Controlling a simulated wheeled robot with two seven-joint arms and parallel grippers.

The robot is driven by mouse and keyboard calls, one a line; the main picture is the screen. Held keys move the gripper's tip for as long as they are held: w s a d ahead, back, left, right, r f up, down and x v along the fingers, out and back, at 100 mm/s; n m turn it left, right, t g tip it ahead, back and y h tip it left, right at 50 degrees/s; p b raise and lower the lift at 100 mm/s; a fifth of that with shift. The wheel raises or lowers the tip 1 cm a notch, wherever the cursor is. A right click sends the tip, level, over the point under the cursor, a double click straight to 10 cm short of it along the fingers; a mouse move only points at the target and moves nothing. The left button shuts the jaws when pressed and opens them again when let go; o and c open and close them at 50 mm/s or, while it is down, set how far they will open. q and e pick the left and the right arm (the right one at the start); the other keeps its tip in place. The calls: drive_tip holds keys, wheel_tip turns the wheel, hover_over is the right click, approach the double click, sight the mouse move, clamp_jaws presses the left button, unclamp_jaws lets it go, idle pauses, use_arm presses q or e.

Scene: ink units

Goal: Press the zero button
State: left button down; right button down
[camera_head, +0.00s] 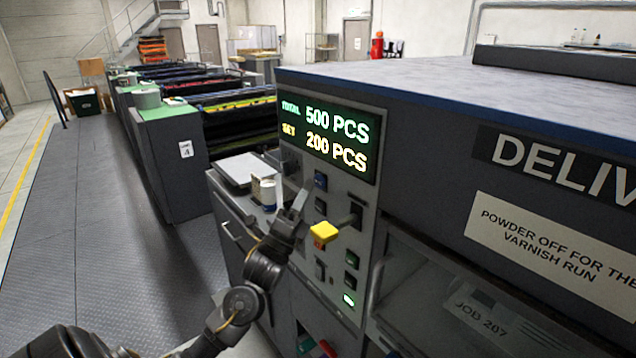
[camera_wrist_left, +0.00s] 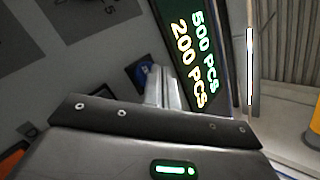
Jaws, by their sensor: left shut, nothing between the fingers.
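A grey control panel (camera_head: 340,215) on the machine's end carries several buttons below a lit counter display (camera_head: 328,137). The display reads total 500 PCS and set 200 PCS. A blue button (camera_head: 320,180) sits just under the display; it also shows in the left wrist view (camera_wrist_left: 140,72), partly behind the fingers. No label for zero is readable on any button. My left gripper (camera_head: 300,199) is shut and empty, its tips pointing up just left of and below the blue button. Whether the tips touch the panel I cannot tell. My right gripper is not in view.
A yellow knob (camera_head: 323,233) sticks out of the panel below the blue button, close to my left gripper. A side cabinet with a white can (camera_head: 264,192) stands left. The walkway is clear.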

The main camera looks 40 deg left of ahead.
use_arm(q)
drive_tip(key=shift+w+d, duration=0.2)
drive_tip(key=shift+w, duration=0.45)
idle(0.7)
drive_tip(key=shift+s, duration=0.15)
drive_tip(key=shift+s+a, duration=0.2)
drive_tip(key=shift+s, duration=0.5)
drive_tip(key=shift+s+a, duration=0.25)
drive_tip(key=shift+s, duration=0.55)
drive_tip(key=shift+s+a, duration=0.25)
drive_tip(key=shift+s, duration=0.55)
drive_tip(key=shift+s+a, duration=0.25)
drive_tip(key=shift+s, duration=0.55)
